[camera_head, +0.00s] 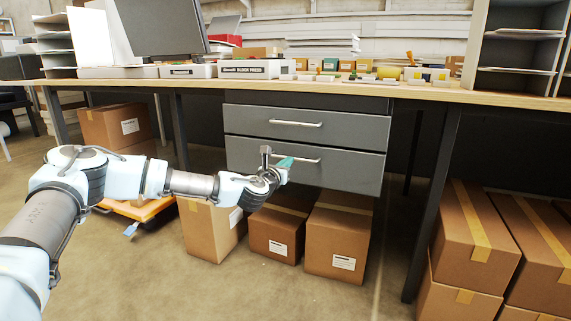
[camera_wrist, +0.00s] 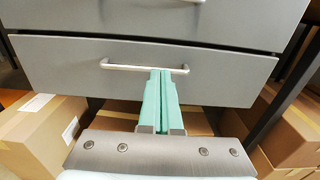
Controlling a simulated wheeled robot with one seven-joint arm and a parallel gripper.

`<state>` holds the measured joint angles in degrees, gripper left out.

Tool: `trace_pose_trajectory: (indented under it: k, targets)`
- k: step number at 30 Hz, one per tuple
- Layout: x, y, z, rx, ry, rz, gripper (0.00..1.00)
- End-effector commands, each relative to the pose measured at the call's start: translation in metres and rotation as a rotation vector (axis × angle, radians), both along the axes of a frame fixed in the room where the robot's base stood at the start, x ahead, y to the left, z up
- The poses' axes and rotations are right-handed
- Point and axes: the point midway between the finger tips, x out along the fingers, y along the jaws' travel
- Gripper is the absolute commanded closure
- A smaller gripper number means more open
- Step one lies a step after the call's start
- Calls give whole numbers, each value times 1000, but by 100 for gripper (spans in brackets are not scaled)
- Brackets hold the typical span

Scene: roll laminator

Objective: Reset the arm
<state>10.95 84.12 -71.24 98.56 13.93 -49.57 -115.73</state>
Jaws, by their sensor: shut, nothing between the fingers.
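My gripper (camera_head: 285,162) has teal fingers and is at the end of my outstretched arm, in front of the lower grey drawer (camera_head: 345,169). In the wrist view the fingers (camera_wrist: 161,74) are pressed together with nothing between them. Their tips overlap the lower drawer's silver handle (camera_wrist: 126,67) in the picture; I cannot tell whether they touch it.
A wooden-topped desk (camera_head: 330,88) stands above the drawers, holding a monitor (camera_head: 160,25) and several small boxes. Cardboard boxes (camera_head: 338,236) stand under the drawers, and more are stacked at right (camera_head: 470,235). A dark desk leg (camera_head: 435,200) stands right of the drawers. Open floor lies in front.

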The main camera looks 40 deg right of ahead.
Motion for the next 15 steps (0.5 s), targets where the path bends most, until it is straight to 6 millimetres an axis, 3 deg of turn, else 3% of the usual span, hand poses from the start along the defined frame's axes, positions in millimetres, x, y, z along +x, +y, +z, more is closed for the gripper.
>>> trace_pose_trajectory:
  k: [4, 15]
  targets:
    - [-6, 11, 0, 0, 0, 1, 100]
    - [-15, 15, -3, 57, -60, -36, 100]
